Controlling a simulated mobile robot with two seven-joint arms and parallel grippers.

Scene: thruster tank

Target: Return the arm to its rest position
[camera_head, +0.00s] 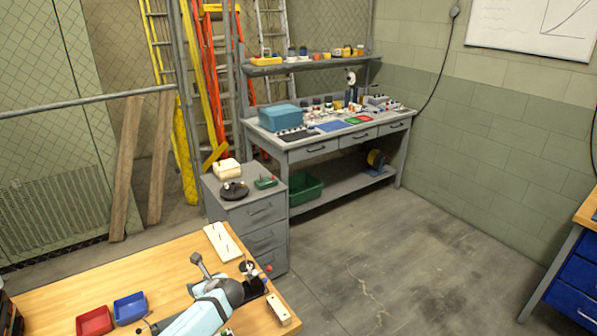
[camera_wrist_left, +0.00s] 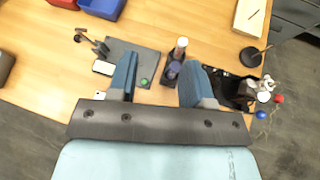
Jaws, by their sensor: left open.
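My left arm (camera_head: 210,298) comes in at the bottom of the head view, light blue with a dark joint, over the wooden table. Its gripper fingers cannot be made out clearly there. In the left wrist view my left gripper (camera_wrist_left: 158,80) has two blue fingers spread apart with nothing between them. My right arm and gripper are not in view.
Red (camera_head: 95,321) and blue (camera_head: 130,308) trays sit left of my arm on the table (camera_head: 60,298). A white board (camera_head: 222,242) lies near the far edge. A black stand with small knobs (camera_wrist_left: 235,90) is at the right edge. A grey drawer cabinet (camera_head: 250,215) stands beyond.

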